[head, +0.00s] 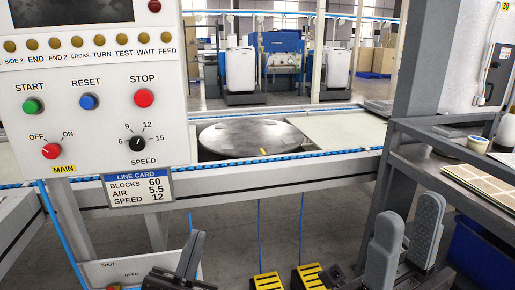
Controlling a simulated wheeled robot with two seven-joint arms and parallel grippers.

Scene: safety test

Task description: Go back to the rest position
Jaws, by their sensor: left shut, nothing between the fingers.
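My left gripper (190,256) is dark and low in the head view, left of centre. Its fingers are shut with nothing between them, in front of the panel stand. My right gripper (404,240) is at the lower right, its two grey fingers upright and apart with nothing seen between them. It is in front of the right-hand shelf unit. Both grippers are clear of the conveyor, and the lower parts of both are cut off by the picture edge.
A control panel (90,115) with START, RESET and STOP buttons stands close at the left, a line card (138,187) below it. The conveyor with a round turntable (250,137) runs across. Yellow pedals (268,281) are on the floor. A shelf (415,165) stands right.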

